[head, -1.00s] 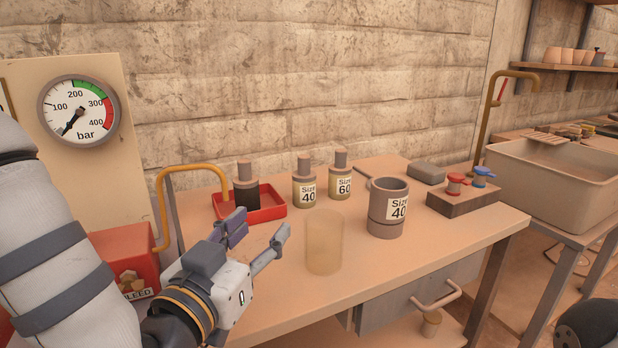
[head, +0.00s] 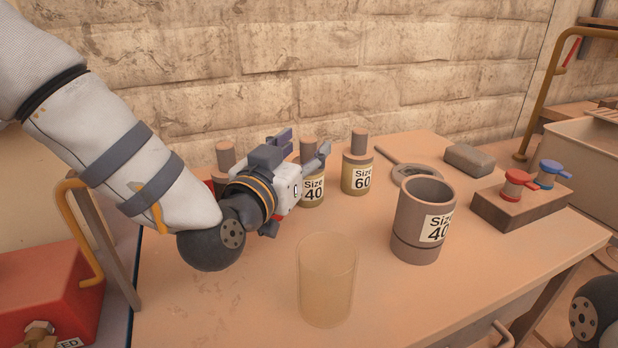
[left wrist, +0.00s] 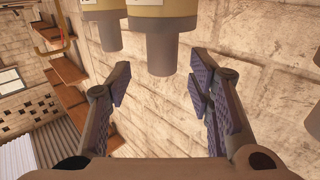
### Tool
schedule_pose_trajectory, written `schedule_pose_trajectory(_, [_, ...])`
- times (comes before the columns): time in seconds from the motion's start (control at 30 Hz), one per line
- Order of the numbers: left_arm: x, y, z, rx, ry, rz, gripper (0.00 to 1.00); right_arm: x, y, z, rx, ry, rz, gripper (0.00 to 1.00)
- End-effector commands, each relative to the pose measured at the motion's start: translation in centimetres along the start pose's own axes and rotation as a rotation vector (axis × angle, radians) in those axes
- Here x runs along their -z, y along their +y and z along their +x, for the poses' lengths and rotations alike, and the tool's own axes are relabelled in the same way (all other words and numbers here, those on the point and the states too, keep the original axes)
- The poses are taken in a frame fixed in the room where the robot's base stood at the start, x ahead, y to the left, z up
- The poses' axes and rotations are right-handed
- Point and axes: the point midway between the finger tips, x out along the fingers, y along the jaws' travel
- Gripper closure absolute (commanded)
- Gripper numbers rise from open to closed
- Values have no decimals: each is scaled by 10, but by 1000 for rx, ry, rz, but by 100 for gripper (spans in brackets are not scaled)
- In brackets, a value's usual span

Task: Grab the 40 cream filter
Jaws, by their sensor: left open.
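The cream filter marked Size 40 (head: 313,190) stands upright on the bench, with a brown cylindrical handle on top. My left gripper (head: 303,147) is open at its handle, partly covering the filter in the head view. In the left wrist view, which is upside down, the handle (left wrist: 168,55) lies between the spread fingers (left wrist: 158,78) but beyond their tips, with no contact seen. A like filter marked Size 60 (head: 357,175) stands to its right and also shows in the left wrist view (left wrist: 103,32). My right gripper is out of view.
A grey cup (head: 408,215) marked Size 40 and a clear amber beaker (head: 327,270) stand nearer the front. A filter handle (head: 225,155) shows behind my left arm. A block with red and blue valves (head: 500,205) is at right. The wall is close behind.

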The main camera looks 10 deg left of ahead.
Motion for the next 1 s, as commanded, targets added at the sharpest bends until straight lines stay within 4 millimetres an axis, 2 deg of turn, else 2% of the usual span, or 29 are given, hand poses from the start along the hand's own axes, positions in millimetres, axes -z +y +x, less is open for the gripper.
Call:
schedule_pose_trajectory(0.1, [-4, -2, 22, 1, -2, 0, 52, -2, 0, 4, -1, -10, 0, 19])
schedule_pose_trajectory(0.17, [-3, -2, 28, 0, -2, 0, 52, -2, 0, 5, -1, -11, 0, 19])
schedule_pose_trajectory(0.4, [-2, -2, 31, 0, -1, 0, 52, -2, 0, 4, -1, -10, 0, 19])
schedule_pose_trajectory(0.6, [-2, -2, 30, 0, -1, 0, 98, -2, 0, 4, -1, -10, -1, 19])
schedule_pose_trajectory(0.9, [-1, -2, 30, 0, -1, 0, 100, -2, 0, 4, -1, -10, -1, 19])
schedule_pose_trajectory(1.0, [4, -2, 30, 0, 1, 0, 100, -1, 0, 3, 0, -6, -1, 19])
